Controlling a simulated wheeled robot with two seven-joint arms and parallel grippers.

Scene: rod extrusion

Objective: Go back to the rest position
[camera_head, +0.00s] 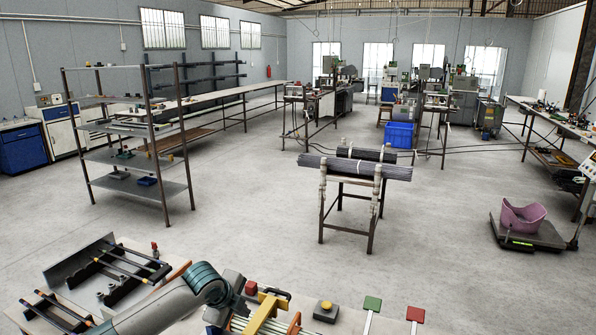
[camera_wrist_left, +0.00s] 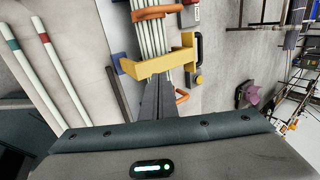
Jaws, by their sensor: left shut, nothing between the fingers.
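My left gripper shows in the left wrist view (camera_wrist_left: 158,85), with its two dark fingers together and nothing between them. The fingers point at a yellow bracket (camera_wrist_left: 143,69) and overlap it in the picture; I cannot tell whether they touch. The bracket spans a bundle of pale rods (camera_wrist_left: 150,38) held by orange clamps (camera_wrist_left: 160,12). In the head view my left arm comes in from the lower left over the near bench, and the yellow bracket (camera_head: 262,314) is right of its teal joint. The fingers are not clear there. My right gripper is in neither view.
On the near bench, a black rack with rods (camera_head: 125,265) stands left of my arm. A yellow button box (camera_head: 326,311), a green square (camera_head: 372,304) and a red square (camera_head: 415,314) lie to the right. Beyond is open floor, with a rod stand (camera_head: 350,185) farther off.

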